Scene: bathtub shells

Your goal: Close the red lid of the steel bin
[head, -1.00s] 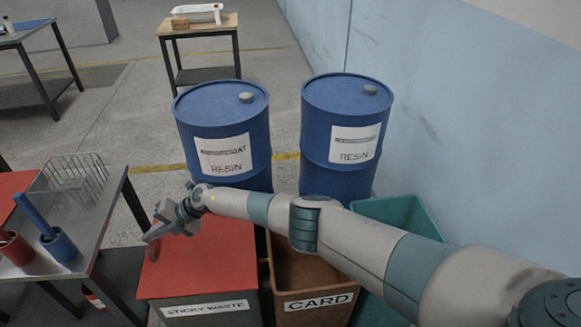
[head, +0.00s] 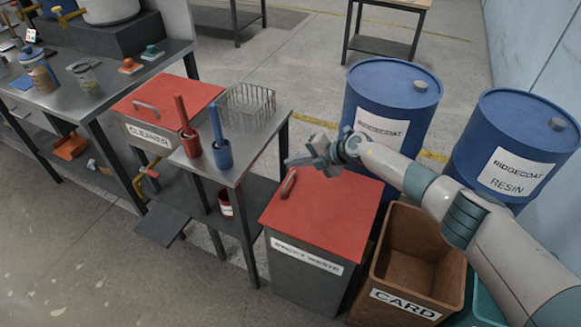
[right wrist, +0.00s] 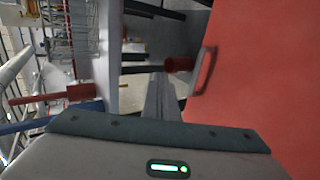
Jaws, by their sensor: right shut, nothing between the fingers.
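The steel bin (head: 302,275) labelled "STICKY WASTE" stands right of the metal table. Its red lid (head: 335,212) lies flat over the top, with no visible gap at the front edge. In the right wrist view the lid (right wrist: 265,70) fills the right side and the handle (right wrist: 203,72) is near the middle. My right gripper (head: 292,161) is shut and empty, above and just behind the handle; it also shows in the right wrist view (right wrist: 161,85). My left gripper is out of view.
An open brown CARD bin (head: 420,245) stands right of the steel bin. Blue drums (head: 392,100) stand behind.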

